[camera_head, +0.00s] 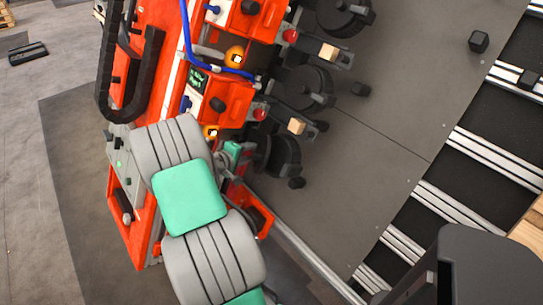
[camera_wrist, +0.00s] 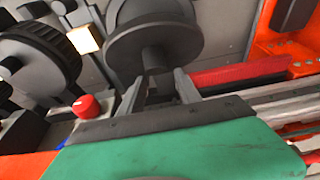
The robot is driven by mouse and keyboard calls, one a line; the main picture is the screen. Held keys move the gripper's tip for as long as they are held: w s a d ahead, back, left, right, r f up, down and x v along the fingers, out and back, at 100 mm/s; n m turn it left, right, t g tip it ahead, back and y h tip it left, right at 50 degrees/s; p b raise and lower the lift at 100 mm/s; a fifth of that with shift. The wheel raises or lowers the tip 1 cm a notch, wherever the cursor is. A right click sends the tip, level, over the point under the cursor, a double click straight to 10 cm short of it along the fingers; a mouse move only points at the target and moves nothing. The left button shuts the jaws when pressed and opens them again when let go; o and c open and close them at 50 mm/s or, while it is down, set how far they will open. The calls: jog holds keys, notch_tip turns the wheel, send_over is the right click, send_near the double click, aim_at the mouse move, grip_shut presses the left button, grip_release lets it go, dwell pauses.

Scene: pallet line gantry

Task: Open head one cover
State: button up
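Two orange head units with black knobs show in the head view, a lower one (camera_head: 225,100) and an upper one (camera_head: 250,20). I cannot tell which is head one, and no cover stands out clearly. My gripper's green body (camera_head: 232,152) is mostly hidden behind my arm, beside the lowest black spool (camera_head: 278,155). In the wrist view my gripper (camera_wrist: 158,80) has its two grey fingers apart. A black spool (camera_wrist: 155,40) with a dark shaft lies just beyond them. The dark part seen between the fingers does not look clamped.
A red knob (camera_wrist: 86,106) and a pale block (camera_wrist: 83,40) lie left of the fingers. A red bar (camera_wrist: 240,72) runs to the right. A blue hose (camera_head: 190,35) and black cable chain (camera_head: 145,75) hang on the gantry.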

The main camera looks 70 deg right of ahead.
jog(key=w+a+r+p, duration=0.3)
jog(key=w+a+r, duration=0.1)
jog(key=a, duration=0.3)
jog(key=shift+a+r, duration=0.35)
jog(key=shift+a, duration=0.05)
dwell(0.4)
jog(key=shift+p, duration=0.3)
jog(key=s+a+r+p, duration=0.2)
jog(key=s+a+p, duration=0.2)
jog(key=a, duration=0.3)
jog(key=shift+s+a+r, duration=0.15)
jog(key=shift+s+a, duration=0.15)
jog(key=shift+s, duration=0.25)
